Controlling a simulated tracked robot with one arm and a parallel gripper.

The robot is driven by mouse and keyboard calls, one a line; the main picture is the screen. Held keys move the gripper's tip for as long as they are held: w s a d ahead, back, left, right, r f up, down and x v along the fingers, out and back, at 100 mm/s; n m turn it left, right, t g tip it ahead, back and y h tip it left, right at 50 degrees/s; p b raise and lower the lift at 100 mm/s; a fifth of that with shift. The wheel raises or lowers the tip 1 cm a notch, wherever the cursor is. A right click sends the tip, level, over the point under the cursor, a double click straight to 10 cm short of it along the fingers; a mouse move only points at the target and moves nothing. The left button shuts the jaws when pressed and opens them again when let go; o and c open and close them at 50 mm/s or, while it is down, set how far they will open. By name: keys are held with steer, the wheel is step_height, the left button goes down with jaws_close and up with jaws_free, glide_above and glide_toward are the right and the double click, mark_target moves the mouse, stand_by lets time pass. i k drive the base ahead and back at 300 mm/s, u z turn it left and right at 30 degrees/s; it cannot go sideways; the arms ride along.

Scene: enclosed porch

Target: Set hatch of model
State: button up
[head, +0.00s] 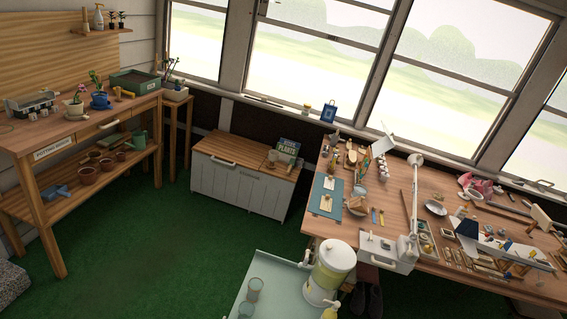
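A model that looks like a boat (505,252), with a long pale hull and a dark blue part at its left end, lies on the right part of the wooden workbench (405,203). It is seen from far off, and small yellow and blue bits show on or beside it. I cannot make out a hatch at this distance. My gripper is not in view, so its state and what it holds do not show.
A pale table (262,270) with glasses and a yellow-and-white dispenser (331,270) stands in front of the workbench. A storage chest (240,190) is under the windows, and a potting bench (75,125) is at left. Green floor (150,260) is open between them.

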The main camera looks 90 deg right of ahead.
mark_target(509, 242)
steer(key=z, duration=1)
steer(key=i, duration=0.1)
steer(key=z, duration=3.2)
steer(key=i, duration=1.7)
steer(key=u, duration=0.1)
